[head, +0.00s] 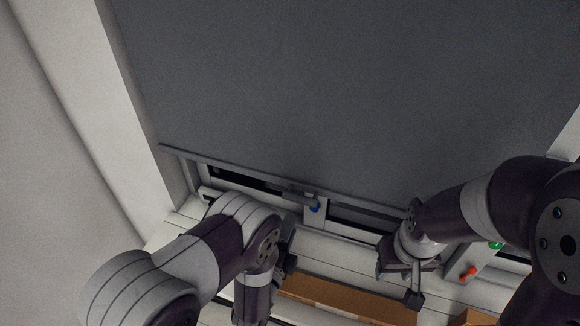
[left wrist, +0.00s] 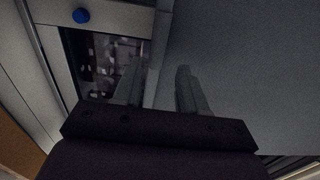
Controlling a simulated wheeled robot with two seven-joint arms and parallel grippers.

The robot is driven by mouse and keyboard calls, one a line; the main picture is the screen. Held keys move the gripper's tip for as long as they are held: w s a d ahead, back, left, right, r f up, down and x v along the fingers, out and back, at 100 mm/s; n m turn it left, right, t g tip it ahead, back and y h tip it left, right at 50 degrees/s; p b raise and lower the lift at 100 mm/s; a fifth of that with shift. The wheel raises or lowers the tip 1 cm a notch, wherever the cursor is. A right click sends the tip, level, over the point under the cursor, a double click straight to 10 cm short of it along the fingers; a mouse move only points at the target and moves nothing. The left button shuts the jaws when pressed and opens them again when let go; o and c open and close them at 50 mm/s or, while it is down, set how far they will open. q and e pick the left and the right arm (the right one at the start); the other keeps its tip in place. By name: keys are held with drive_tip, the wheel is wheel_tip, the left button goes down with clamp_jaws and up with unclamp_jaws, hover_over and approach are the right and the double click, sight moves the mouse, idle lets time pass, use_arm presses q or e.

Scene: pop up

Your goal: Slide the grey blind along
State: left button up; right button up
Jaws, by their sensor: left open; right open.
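The grey blind (head: 330,90) is a large flat panel that fills the upper middle of the head view, with a thin bar (head: 240,170) along its lower edge. In the left wrist view the blind (left wrist: 245,70) fills the right side. My left gripper (head: 287,262) is below the bar in the head view, its fingers partly hidden by the arm. In the left wrist view its two fingers (left wrist: 160,88) are apart, close to the blind's edge; contact cannot be told. My right gripper (head: 398,283) is open and empty below the bar's right part.
A window frame with a blue knob (head: 315,208) shows below the bar; the knob (left wrist: 80,15) is also in the left wrist view. Green (head: 495,245) and red (head: 468,273) knobs are at the right. A brown wooden piece (head: 345,300) lies below. A white side frame (head: 135,100) stands left.

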use_arm(q)
drive_tip(key=b+x, duration=0.1)
drive_tip(key=x, duration=0.6)
drive_tip(key=shift+w+a+f+b, duration=0.2)
drive_tip(key=shift+b, duration=0.15)
drive_tip(key=shift+w, duration=0.35)
drive_tip(key=shift+c, duration=0.6)
clamp_jaws()
wheel_tip(320, 180, up, 20)
drive_tip(key=p, duration=1.6)
drive_tip(key=shift+r, duration=0.15)
drive_tip(key=shift+d, duration=0.1)
